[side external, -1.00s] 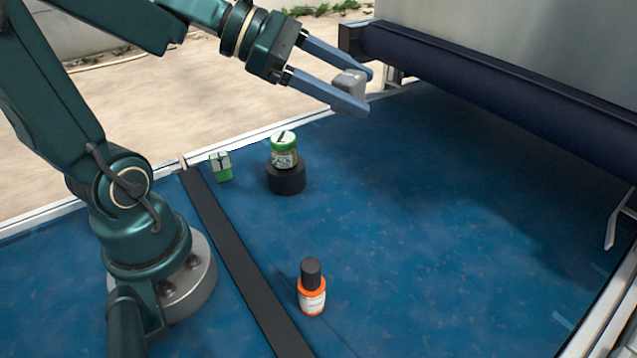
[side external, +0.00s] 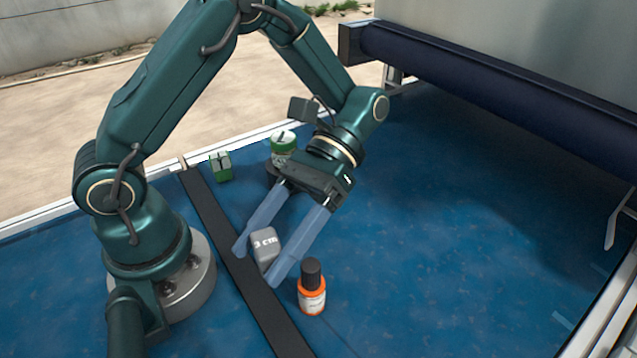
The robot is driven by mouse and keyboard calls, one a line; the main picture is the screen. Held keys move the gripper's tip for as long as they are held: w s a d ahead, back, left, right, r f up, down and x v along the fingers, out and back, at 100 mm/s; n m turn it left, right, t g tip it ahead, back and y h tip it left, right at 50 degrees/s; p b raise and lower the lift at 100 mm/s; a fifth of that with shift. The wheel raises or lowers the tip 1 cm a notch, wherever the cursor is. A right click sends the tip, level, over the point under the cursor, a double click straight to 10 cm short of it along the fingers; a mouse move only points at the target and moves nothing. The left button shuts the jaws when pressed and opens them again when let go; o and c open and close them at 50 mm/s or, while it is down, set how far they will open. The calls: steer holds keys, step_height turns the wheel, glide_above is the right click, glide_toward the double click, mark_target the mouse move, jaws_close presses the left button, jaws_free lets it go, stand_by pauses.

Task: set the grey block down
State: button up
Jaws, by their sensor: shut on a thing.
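The grey block (side external: 265,246), marked "3 cm", is between the two blue fingers of my gripper (side external: 258,262). My gripper is shut on it and points down and to the left. The block appears low over the black strip (side external: 218,222) and the blue surface beside it. I cannot tell whether it touches the surface. The orange bottle with a dark cap (side external: 312,296) stands just right of the right fingertip.
A green-lidded jar (side external: 283,142) stands at the back, and the black holder under it is mostly hidden by my gripper. A small green block (side external: 221,167) sits left of it. The blue table (side external: 450,250) is clear on the right. A dark roller (side external: 500,85) runs along the back right.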

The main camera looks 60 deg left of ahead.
mark_target(326, 241)
steer(key=a+m+y, duration=0.1)
steer(key=m+y, duration=0.1)
steer(key=w+a+f+m+y, duration=0.1)
steer(key=m+y, duration=0.1)
steer(key=a+f+m+y, duration=0.1)
steer(key=m+y, duration=0.1)
steer(key=y, duration=0.1)
steer(key=shift+w+a, duration=0.15)
steer(key=shift+a, duration=0.1)
steer(key=w+m+y, duration=0.1)
steer(key=w+a+m+t+y, duration=0.1)
steer(key=m+y, duration=0.1)
steer(key=w+f+m+t+y, duration=0.1)
steer(key=m, duration=0.1)
steer(key=shift+a+y, duration=0.35)
steer(key=shift+y, duration=0.05)
steer(key=w+r+m+t+y, duration=0.1)
steer(key=w+m+t+y, duration=0.3)
steer(key=w+m+t, duration=0.45)
steer(key=shift+m+t, duration=0.25)
steer(key=shift+m, duration=0.1)
steer(key=shift+s+f, duration=0.2)
steer(key=shift+f, duration=1.4)
steer(key=shift+s+f, duration=0.2)
steer(key=shift+f, duration=1.35)
steer(key=shift+f, duration=0.5)
steer(key=o, duration=1.4)
steer(key=shift+d, duration=0.1)
